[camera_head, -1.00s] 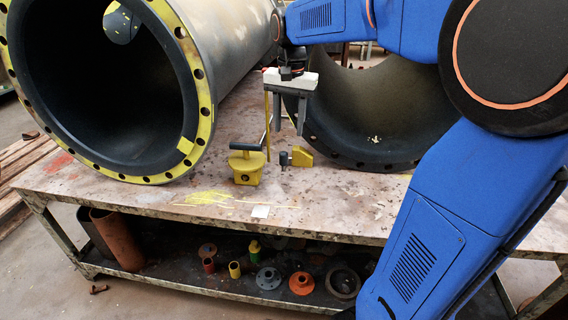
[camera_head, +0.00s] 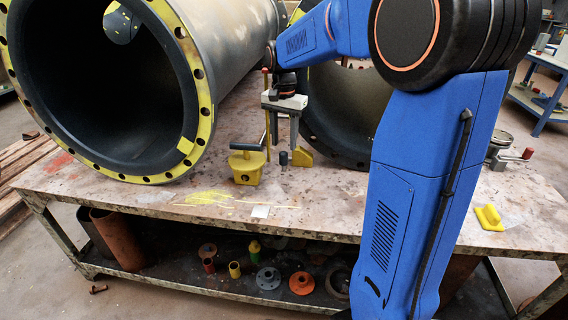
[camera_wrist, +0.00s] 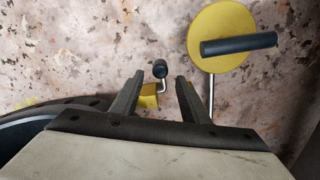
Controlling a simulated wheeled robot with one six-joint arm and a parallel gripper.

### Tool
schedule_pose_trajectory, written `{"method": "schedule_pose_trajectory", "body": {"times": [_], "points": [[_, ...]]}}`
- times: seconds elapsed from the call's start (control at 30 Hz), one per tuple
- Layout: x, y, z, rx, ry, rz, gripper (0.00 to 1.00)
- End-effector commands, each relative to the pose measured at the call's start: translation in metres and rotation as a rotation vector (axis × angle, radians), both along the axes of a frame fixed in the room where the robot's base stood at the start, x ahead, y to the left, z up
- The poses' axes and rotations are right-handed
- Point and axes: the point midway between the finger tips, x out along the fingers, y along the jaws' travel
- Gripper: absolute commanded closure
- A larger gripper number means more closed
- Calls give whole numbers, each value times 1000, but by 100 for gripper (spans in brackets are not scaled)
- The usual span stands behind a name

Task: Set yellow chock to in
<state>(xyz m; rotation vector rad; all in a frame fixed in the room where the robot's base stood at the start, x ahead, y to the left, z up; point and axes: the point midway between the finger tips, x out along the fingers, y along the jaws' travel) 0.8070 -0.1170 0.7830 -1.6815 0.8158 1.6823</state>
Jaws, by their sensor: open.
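A small yellow wedge-shaped block, which looks like the chock (camera_head: 302,157), sits on the bench at the foot of the right-hand pipe. A short dark upright knob (camera_head: 284,159) stands just to its left. In the wrist view the dark knob (camera_wrist: 160,69) shows between my fingertips, with part of the yellow block (camera_wrist: 149,97) below it, partly hidden by my finger. My gripper (camera_head: 283,144) is open and points down just above the knob, with nothing between its fingers in its grip. It also shows in the wrist view (camera_wrist: 160,78).
A yellow fitting (camera_head: 246,170) with a black bar handle stands left of the knob; its round top (camera_wrist: 221,25) shows in the wrist view. A large flanged pipe (camera_head: 190,140) rises at left, another pipe (camera_head: 345,110) behind. A yellow handle-like piece (camera_head: 489,217) lies at right.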

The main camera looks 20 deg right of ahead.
Motion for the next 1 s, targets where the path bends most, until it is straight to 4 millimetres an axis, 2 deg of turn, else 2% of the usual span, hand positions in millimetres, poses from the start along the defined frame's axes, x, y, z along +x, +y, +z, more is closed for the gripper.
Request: {"method": "schedule_pose_trajectory", "body": {"times": [0.3, 0.5, 0.7, 0.97, 1.0], "points": [[0, 0, -56, 0, 2, 0, 59], [0, 0, -82, 0, 1, 0, 59], [0, 0, -93, 0, 0, 0, 59], [0, 0, -94, 0, -1, 0, 59], [0, 0, -94, 0, -1, 0, 61]]}}
